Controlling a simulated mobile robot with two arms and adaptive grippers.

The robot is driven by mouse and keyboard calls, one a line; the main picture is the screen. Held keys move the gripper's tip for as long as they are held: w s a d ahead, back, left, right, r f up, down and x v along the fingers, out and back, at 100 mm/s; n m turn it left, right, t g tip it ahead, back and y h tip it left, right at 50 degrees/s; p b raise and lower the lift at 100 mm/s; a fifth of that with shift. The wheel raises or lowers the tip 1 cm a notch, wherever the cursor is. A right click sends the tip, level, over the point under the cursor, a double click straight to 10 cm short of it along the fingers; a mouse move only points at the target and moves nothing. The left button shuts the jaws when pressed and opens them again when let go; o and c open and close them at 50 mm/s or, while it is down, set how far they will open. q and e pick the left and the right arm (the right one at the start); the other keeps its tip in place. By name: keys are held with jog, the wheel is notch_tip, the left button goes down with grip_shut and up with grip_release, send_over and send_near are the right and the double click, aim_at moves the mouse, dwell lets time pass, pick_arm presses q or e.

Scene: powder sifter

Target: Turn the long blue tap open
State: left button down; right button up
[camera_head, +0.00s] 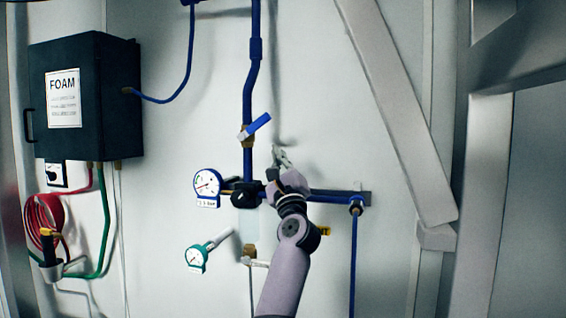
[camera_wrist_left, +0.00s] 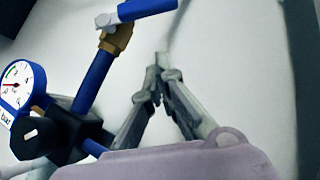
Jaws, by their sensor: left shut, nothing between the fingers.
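The long blue tap (camera_head: 257,125) is a blue lever on a brass valve on the vertical blue pipe. Its lever slants up to the right, across the pipe. In the left wrist view the blue lever (camera_wrist_left: 148,9) is at the top edge, above the brass body (camera_wrist_left: 116,38). My left gripper (camera_head: 278,153) is below and right of the lever, apart from it, near the wall. In the left wrist view my left gripper (camera_wrist_left: 160,62) has its fingertips together and empty, right of the valve. The right gripper is not in view.
A pressure gauge (camera_head: 207,184) and black regulator knob (camera_head: 244,194) sit below the tap, with a horizontal blue pipe (camera_head: 335,196) to the right. A green gauge (camera_head: 196,258) is lower. A black FOAM box (camera_head: 90,130) hangs left. A slanted beam (camera_head: 390,95) stands right.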

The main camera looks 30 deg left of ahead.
aim_at(253, 128)
pick_arm(q)
jog(key=a+r+p, duration=0.1)
jog(key=r, duration=0.1)
jog(key=a+r+p, duration=0.2)
jog(key=shift+w, duration=0.1)
jog(key=shift+w, duration=0.1)
